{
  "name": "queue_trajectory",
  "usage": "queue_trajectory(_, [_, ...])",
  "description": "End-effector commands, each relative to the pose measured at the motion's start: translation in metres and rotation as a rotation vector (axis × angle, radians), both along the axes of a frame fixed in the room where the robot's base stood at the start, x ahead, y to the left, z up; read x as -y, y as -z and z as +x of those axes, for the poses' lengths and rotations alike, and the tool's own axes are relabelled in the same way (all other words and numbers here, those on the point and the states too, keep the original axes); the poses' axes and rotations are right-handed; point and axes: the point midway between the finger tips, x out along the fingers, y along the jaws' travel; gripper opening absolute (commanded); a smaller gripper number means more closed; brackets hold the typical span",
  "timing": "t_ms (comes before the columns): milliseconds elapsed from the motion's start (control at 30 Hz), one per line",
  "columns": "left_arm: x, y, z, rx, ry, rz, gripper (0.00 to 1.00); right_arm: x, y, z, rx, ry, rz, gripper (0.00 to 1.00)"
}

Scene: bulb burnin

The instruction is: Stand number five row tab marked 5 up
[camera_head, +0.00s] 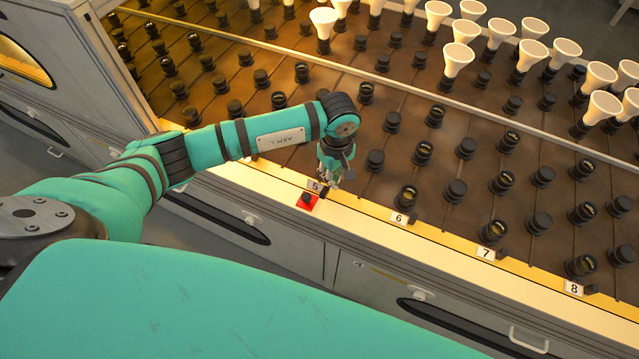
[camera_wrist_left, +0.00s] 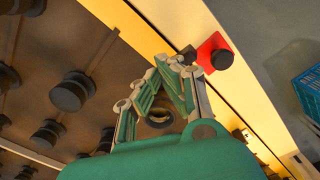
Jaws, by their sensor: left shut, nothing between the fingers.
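The white row tab marked 5 (camera_head: 315,186) is at the front edge of the brown socket board (camera_head: 400,178), just behind a red square with a black knob (camera_head: 307,202). Its number faces the head camera; its exact tilt is too small to tell. My left gripper (camera_head: 331,178) points down beside this tab, close behind it and slightly right; I cannot tell whether they touch. The tab is not clear there. My right gripper is not in view.
Tabs 6 (camera_head: 399,218), 7 (camera_head: 486,253) and 8 (camera_head: 573,287) line the same edge to the right. Rows of black sockets fill the board, with white bulbs (camera_head: 459,58) at the back. A pale ledge (camera_head: 450,262) runs along the front. A blue crate (camera_wrist_left: 309,88) stands beyond.

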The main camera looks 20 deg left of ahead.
Motion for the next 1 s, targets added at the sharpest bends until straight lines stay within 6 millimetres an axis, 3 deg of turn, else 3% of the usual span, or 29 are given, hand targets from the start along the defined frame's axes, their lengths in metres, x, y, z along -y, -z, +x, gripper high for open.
queue_trajectory(200, [0.0,-0.011,0.006,0.0,0.001,0.0,0.0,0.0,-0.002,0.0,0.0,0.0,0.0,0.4])
queue_trajectory(567, [0.0,-0.013,0.006,0.0,0.001,0.0,0.0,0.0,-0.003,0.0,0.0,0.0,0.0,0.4])
queue_trajectory(1000, [0.0,-0.053,0.007,0.002,0.0,0.001,0.0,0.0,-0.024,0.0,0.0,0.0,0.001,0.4])
